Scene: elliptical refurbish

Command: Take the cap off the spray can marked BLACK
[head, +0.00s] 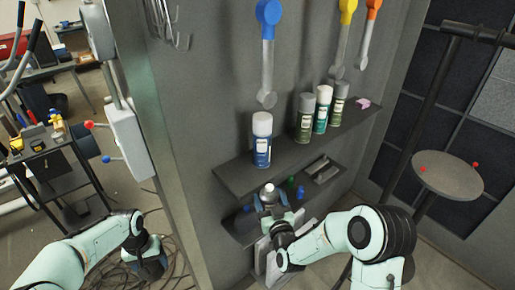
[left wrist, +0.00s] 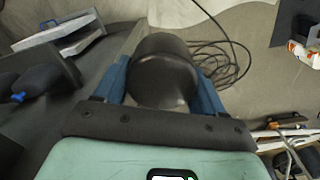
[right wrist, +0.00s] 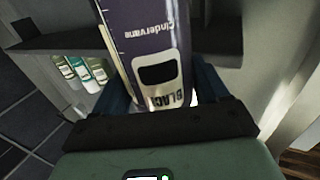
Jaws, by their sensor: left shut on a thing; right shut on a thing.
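The spray can marked BLACK (right wrist: 160,50) is dark purple with a pale label, and my right gripper (right wrist: 160,90) is shut on it. In the head view my right gripper (head: 272,203) holds the can upright in front of the shelves. The can's pale metallic top (head: 269,189) shows there with no cap on it. My left gripper (left wrist: 163,85) is shut on a black rounded cap (left wrist: 163,68). In the head view my left gripper (head: 150,262) is low at the left, well apart from the can. The cap is mostly dark and hard to make out there.
A blue can with a white cap (head: 262,140) and several green cans (head: 322,108) stand on the upper shelf (head: 235,176). A lower shelf (head: 245,238) holds small items. Cables (left wrist: 225,55) lie on the floor below my left gripper. A round stool (head: 447,178) stands at right.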

